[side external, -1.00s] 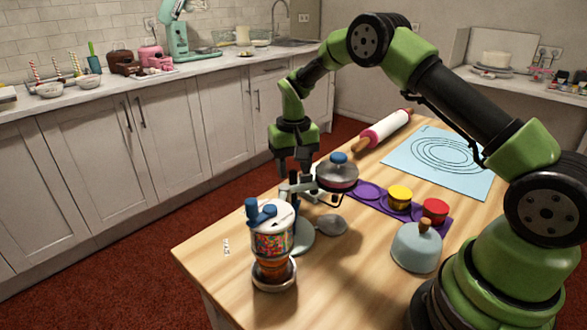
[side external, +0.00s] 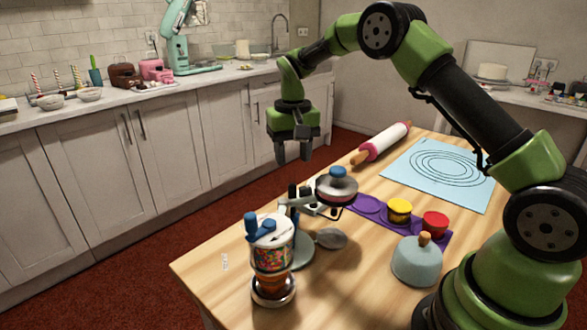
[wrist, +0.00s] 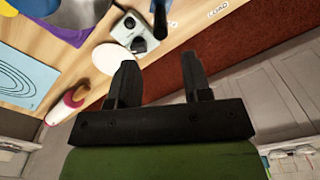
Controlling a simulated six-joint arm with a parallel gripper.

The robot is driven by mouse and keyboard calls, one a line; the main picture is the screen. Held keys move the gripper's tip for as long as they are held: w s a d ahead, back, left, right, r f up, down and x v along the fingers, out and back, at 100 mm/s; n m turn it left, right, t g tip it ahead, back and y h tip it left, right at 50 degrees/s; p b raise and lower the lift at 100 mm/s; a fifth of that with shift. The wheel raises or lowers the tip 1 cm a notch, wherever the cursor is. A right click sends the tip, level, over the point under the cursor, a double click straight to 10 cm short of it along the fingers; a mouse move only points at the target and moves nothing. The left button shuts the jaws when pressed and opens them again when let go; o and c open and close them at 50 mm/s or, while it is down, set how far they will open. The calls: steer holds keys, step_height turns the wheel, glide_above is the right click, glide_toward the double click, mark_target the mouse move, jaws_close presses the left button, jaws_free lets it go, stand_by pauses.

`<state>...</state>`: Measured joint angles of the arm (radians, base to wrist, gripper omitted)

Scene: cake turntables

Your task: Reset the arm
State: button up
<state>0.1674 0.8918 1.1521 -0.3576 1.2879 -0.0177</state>
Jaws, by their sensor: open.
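My gripper (side external: 293,152) is open and empty. It hangs in the air above the far left edge of the wooden table (side external: 205,268), fingers pointing down. In the wrist view its two fingers (wrist: 157,82) stand apart with nothing between them. Below and in front of it on the table are a pot with a blue knob (side external: 337,188), a small stand with a pale round base (side external: 300,252) and a sprinkle dispenser with a blue crank (side external: 270,245). My gripper touches none of them.
A purple tray (side external: 368,207) holds a yellow pot (side external: 399,209) and a red pot (side external: 435,223). A grey-blue dome (side external: 416,262) stands near my base. A rolling pin (side external: 385,142) and a light blue mat (side external: 440,170) lie at the back. Cabinets (side external: 160,160) line the far side.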

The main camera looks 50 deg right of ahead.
steer(key=s+a+r+t, duration=0.2)
steer(key=s+a+r, duration=0.1)
steer(key=s+r, duration=0.3)
steer(key=s+a+r+t, duration=0.2)
steer(key=s+a+r, duration=0.15)
steer(key=r, duration=0.55)
steer(key=s+a+n+t+y, duration=0.1)
steer(key=s+a+t+y, duration=0.1)
steer(key=s, duration=1.4)
steer(key=shift+s+a+r+n+t, duration=0.25)
steer(key=shift+a+n+t, duration=0.15)
steer(key=shift+a+t, duration=0.15)
